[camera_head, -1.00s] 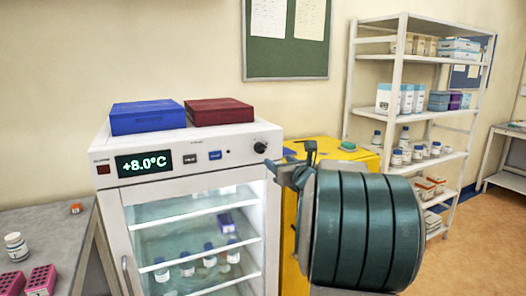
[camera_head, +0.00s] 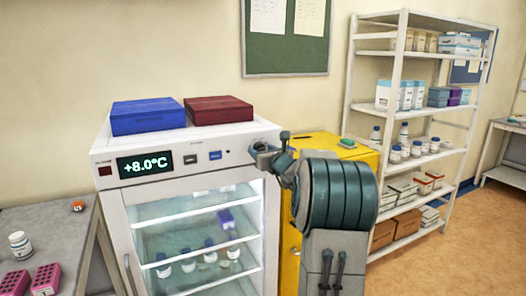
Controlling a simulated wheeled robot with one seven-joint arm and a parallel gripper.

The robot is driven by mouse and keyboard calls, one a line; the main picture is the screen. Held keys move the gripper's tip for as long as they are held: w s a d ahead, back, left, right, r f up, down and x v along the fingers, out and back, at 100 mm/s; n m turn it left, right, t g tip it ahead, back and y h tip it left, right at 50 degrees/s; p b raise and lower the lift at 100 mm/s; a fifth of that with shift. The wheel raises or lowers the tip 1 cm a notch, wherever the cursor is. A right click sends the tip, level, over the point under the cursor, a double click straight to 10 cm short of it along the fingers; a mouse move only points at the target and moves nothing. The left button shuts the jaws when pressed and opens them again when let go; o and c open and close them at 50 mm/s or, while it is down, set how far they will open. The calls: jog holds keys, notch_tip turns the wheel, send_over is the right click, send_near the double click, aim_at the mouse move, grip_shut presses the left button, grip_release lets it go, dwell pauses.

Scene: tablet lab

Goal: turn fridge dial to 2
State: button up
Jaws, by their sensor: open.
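The white fridge (camera_head: 112,216) stands at centre left with a glass door, and bottles show on its shelves. Its display (camera_head: 146,164) reads +8.0°C, with two small buttons to the right of it. My gripper (camera_head: 258,152) is at the right end of the fridge's control panel, where the dial is. The dial is mostly hidden behind the gripper, so its setting cannot be read. The gripper is open, with its fingers close to the dial; I cannot tell whether they touch it.
A blue box (camera_head: 148,116) and a dark red box (camera_head: 219,109) lie on the fridge top. A yellow cabinet (camera_head: 288,236) stands right of the fridge, behind my arm. A stocked shelf rack (camera_head: 398,66) is farther right. A grey bench (camera_head: 52,222) is at left.

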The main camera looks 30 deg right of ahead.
jog(key=c, duration=1)
jog(key=shift+o, duration=0.2)
